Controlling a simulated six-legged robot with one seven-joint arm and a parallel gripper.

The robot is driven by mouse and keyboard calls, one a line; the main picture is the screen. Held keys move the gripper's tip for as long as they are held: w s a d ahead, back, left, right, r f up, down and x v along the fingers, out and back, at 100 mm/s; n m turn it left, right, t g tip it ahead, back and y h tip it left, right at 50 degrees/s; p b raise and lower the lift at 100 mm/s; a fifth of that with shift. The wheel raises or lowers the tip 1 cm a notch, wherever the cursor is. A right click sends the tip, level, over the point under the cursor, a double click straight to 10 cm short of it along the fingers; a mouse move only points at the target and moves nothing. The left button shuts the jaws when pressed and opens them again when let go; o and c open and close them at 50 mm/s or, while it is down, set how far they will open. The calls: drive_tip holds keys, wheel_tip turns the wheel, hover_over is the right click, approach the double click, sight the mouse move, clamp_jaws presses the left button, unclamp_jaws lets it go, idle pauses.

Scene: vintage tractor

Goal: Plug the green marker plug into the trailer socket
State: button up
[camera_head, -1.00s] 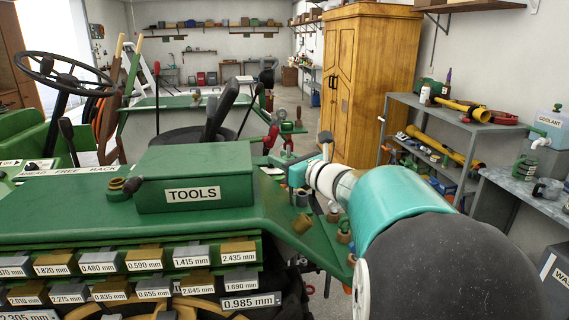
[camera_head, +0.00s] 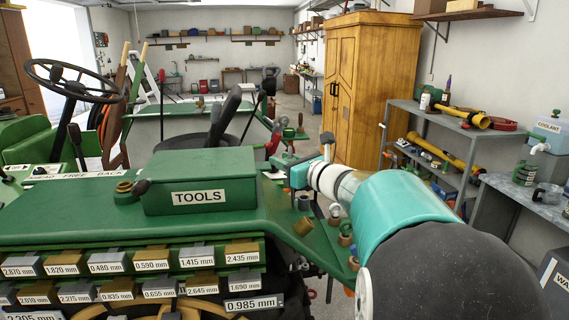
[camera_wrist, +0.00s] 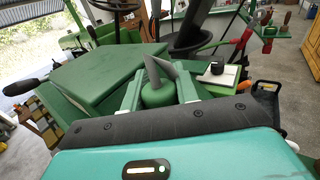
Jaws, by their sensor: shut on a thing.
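My gripper (camera_wrist: 160,88) is shut on the green marker plug (camera_wrist: 157,94), a short rounded green piece between its two pale fingers in the wrist view. Grey pointed parts rise just beyond the plug. In the head view my gripper (camera_head: 287,173) is just right of the green toolbox, over the tractor's green body, and the plug cannot be made out there. A white plate with a black round fitting (camera_wrist: 217,70) lies ahead and right of my gripper in the wrist view, apart from the plug. I cannot tell whether this is the trailer socket.
A green toolbox marked TOOLS (camera_head: 199,182) stands close to the left of my gripper. A red lever (camera_wrist: 241,44) rises beyond the white plate. The tractor seat (camera_head: 196,141) and steering wheel (camera_head: 73,80) are further back. A shelf unit (camera_head: 455,125) stands at right.

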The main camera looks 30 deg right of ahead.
drive_tip(key=shift+w+r, duration=0.15)
drive_tip(key=shift+r, duration=2.3)
